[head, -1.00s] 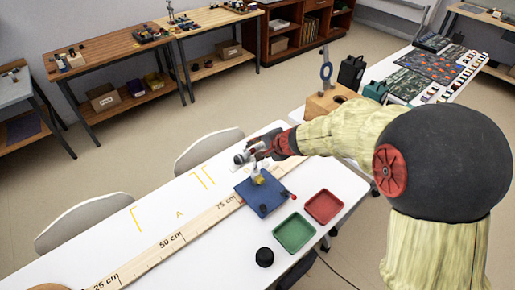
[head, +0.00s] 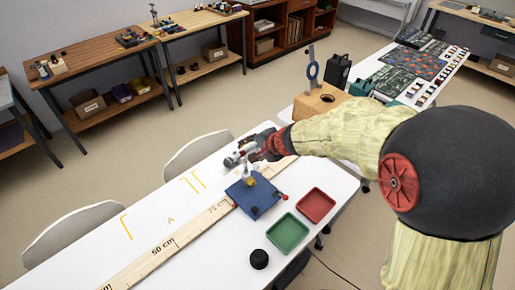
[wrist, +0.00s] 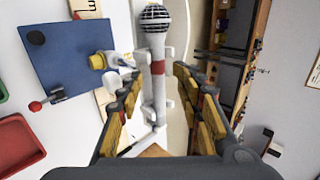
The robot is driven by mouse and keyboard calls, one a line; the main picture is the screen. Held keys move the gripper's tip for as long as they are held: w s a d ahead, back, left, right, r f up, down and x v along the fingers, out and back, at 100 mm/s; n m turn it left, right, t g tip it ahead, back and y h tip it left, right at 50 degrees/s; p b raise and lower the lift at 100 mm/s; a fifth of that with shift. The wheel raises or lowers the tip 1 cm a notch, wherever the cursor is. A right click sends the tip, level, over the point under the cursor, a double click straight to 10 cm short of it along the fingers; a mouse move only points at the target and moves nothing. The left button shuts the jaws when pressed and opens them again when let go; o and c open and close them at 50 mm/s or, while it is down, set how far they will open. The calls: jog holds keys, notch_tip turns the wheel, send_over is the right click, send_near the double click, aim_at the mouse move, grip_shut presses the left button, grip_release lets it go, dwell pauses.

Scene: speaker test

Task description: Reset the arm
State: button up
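My gripper (head: 250,154) hangs over the white table near its far edge, just beyond the blue board. In the wrist view my gripper (wrist: 160,75) is open, with tan-padded fingers spread to both sides. A white and grey microphone (wrist: 156,65) with a dark mesh head and a red band stands out between the fingers, apparently with gaps on both sides. Whether it touches deeper between the fingers is hidden. A pale microphone-like part (head: 234,159) shows at the gripper in the head view.
The blue board (head: 262,207) carries a small white and yellow piece. A green tray (head: 287,249), a red tray (head: 316,219) and a black round knob (head: 259,259) are near the front edge. A wooden ruler (head: 190,231) runs along the table. A wooden block (head: 320,101) stands behind.

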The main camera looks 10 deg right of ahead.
jog(key=v, duration=0.9)
jog(key=s+d+f+n+g+h, duration=0.1)
jog(key=s+n+g, duration=0.45)
jog(key=s, duration=1.05)
jog(key=s+d+r+n+t+h, duration=0.3)
jog(key=s+d+r, duration=0.4)
jog(key=s, duration=0.3)
jog(key=r+n+h, duration=0.1)
jog(key=n, duration=0.1)
jog(key=shift+n+t, duration=0.35)
jog(key=shift+o, duration=0.5)
jog(key=shift+s+r, duration=0.1)
jog(key=shift+s, duration=0.05)
